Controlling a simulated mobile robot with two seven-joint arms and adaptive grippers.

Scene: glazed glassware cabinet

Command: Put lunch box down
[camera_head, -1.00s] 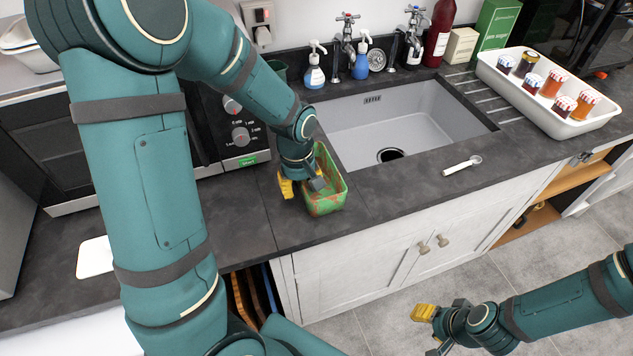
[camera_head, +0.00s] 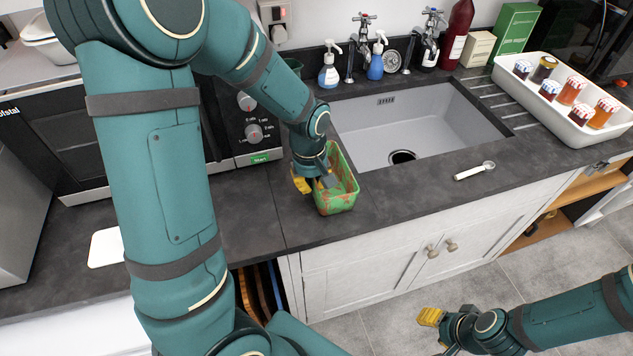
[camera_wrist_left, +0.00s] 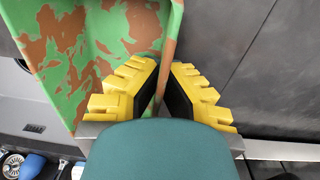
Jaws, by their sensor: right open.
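The lunch box (camera_head: 345,201) is a green and brown open-topped box at the worktop, left of the sink's front corner. It looks upright and on the worktop, though any small gap beneath it cannot be seen. My left gripper (camera_head: 315,184) reaches down at its left side. In the left wrist view, the yellow fingers of my left gripper (camera_wrist_left: 162,80) stand on both sides of one wall of the lunch box (camera_wrist_left: 100,35) and close on it. My right gripper (camera_head: 437,332) is open and empty above the floor, low in the head view.
A microwave (camera_head: 240,130) stands close on the left. A white tray (camera_head: 560,118) holds several jars. Worktop (camera_head: 235,215) left of the box is clear.

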